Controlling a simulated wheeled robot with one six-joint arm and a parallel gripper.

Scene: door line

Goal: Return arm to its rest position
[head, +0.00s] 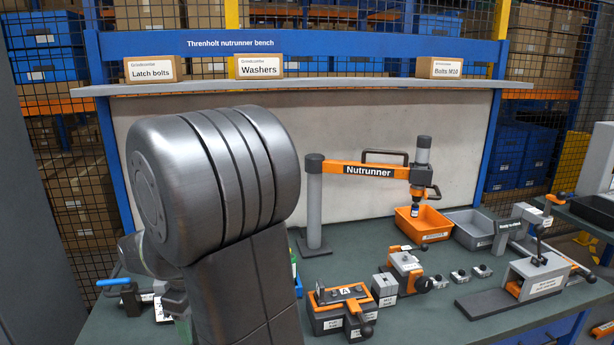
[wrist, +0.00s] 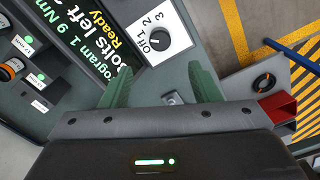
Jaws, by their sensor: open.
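In the wrist view my gripper (wrist: 160,73) shows two green fingers set well apart, with nothing held between them. Past the fingertips is a white plate with a rotary selector (wrist: 158,41) marked Off, 1, 2, 3. Left of it is a dark display (wrist: 85,35) with text reading "Program 1", "Bolts left" and "Ready". I cannot tell whether the fingers touch anything. In the head view my arm fills the left middle, bent over the bench (head: 400,312). It hides part of the bench, and my gripper is mostly hidden behind it.
The orange Nutrunner arm (head: 345,169) stands on a grey post right of my arm. An orange bin (head: 423,226) and a grey bin (head: 470,227) sit behind several fixtures, including one marked A (head: 342,305). A shelf (head: 350,85) with labelled boxes spans the back.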

